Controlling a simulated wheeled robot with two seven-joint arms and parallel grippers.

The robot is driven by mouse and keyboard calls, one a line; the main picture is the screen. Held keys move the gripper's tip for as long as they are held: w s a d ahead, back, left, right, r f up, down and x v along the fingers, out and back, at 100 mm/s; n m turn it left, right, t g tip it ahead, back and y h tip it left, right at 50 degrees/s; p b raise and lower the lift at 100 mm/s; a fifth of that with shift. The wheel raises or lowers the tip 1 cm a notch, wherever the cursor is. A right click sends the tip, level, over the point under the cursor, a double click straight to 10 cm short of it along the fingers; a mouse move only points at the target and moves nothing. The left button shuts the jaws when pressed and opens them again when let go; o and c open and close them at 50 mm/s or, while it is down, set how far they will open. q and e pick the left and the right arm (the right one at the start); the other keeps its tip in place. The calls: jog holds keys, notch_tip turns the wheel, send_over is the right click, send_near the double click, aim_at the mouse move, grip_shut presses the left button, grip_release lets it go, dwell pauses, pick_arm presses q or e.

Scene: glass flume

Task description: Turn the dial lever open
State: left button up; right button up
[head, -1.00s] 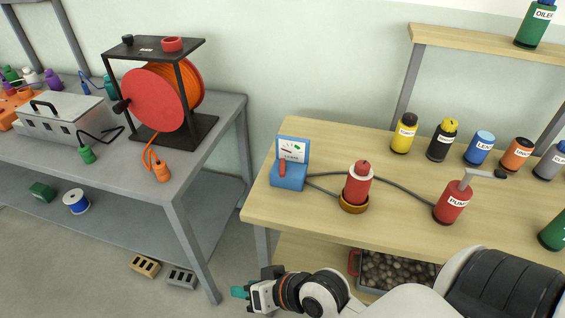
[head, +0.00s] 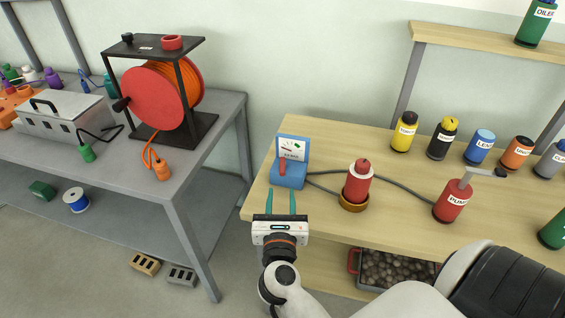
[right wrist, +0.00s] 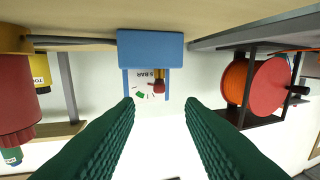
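The dial is a small blue box (head: 287,178) with a white gauge panel (head: 292,150) behind it, standing at the left end of the wooden bench. Its red lever (head: 282,166) stands roughly upright in front of the panel. My right gripper (head: 281,201) is just in front of the box, its two teal fingers apart and pointing at it, with nothing between them. In the right wrist view, which looks upside down, the blue box (right wrist: 150,48) and red lever (right wrist: 158,80) lie beyond the open fingers (right wrist: 160,106). My left gripper is out of view.
A red cylinder (head: 358,183) in a brown ring stands right of the dial, joined to it by a hose. A red pump bottle (head: 453,202) is farther right. A grey table (head: 200,165) with an orange cable reel (head: 158,95) stands left, across a gap.

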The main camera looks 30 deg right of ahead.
aim_at(283, 157)
jog(key=p+x, duration=0.2)
jog(key=x, duration=1)
